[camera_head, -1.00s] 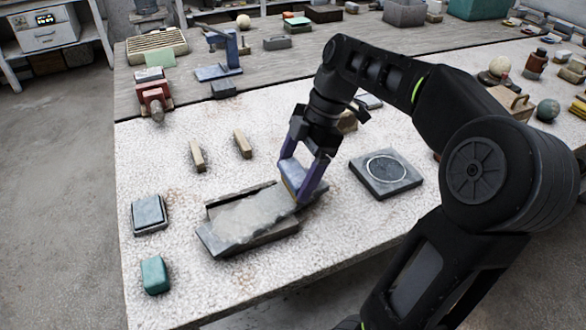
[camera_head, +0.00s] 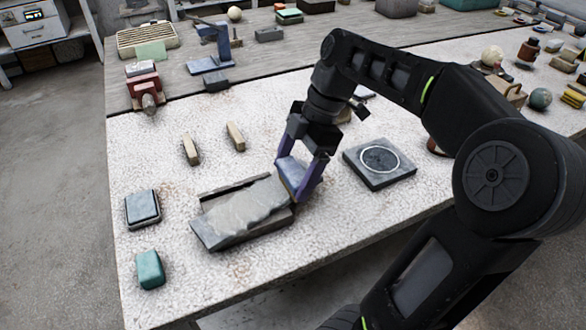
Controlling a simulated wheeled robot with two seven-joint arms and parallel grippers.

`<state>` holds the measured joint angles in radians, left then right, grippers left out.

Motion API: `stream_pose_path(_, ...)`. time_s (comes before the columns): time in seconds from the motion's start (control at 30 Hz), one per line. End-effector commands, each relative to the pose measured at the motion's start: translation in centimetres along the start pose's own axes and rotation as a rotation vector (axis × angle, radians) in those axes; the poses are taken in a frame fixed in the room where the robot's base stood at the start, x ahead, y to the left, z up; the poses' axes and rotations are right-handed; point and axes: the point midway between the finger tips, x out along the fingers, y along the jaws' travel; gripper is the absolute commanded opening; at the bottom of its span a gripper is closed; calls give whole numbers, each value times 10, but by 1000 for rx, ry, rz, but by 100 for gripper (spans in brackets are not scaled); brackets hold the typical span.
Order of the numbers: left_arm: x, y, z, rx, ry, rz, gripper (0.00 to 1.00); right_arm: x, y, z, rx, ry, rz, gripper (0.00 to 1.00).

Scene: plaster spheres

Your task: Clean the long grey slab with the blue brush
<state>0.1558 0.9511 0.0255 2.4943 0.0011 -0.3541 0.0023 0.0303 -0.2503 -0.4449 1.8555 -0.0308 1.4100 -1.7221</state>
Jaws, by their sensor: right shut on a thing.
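The long grey slab (camera_head: 238,212) lies on the pale speckled table, left of the picture's middle. A lighter grey, ragged-edged patch covers much of its top; darker bare strips show along its edges. My right gripper (camera_head: 293,181) is at the slab's right end, its purple fingers shut on the blue brush (camera_head: 292,171). The brush is tilted, and its underside is mostly hidden by the fingers, so I cannot tell whether it touches the slab. My left gripper is not in view.
A square grey plate with a pale ring (camera_head: 379,163) lies right of the brush. Two small wooden blocks (camera_head: 191,149) stand behind the slab. A grey-blue square block (camera_head: 142,208) and a green block (camera_head: 150,269) are at left. A red vise (camera_head: 144,86) stands further back.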

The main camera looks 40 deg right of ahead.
Motion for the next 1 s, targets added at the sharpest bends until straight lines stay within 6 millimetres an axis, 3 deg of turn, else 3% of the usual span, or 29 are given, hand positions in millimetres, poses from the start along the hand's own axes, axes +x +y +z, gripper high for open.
stream_pose_path(0.23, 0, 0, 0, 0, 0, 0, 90, 0, 2, 0, 0, 0, 0, 49)
stream_pose_path(0.57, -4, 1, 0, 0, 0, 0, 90, -1, 21, 0, 0, 0, 0, 49)
stream_pose_path(1.0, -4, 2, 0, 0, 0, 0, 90, -1, 26, 0, 0, 0, -1, 49)
